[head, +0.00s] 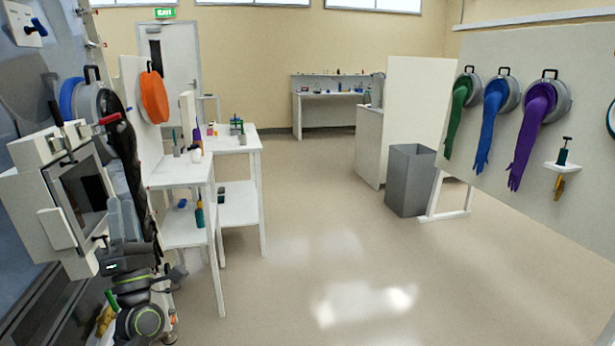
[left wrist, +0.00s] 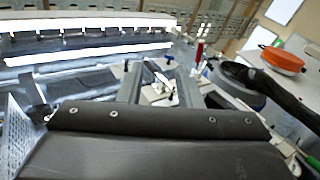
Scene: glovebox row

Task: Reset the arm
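My left arm comes in at the lower left of the head view, close to the glovebox front. My left gripper (head: 120,208) seems to point upward there, beside a white box-like unit (head: 72,190) with a dark window. In the left wrist view the two grey fingers of my left gripper (left wrist: 159,78) stand apart with a gap between them. Nothing is held between them; small white and dark items show beyond the gap. My right arm and gripper are not in view.
A black glove (left wrist: 275,88) hangs close right of the left gripper, with an orange disc (head: 154,97) beyond. A white shelf table (head: 180,175) stands further on. A grey bin (head: 410,180) and a panel with green, blue and purple gloves (head: 532,120) are right. The middle floor is clear.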

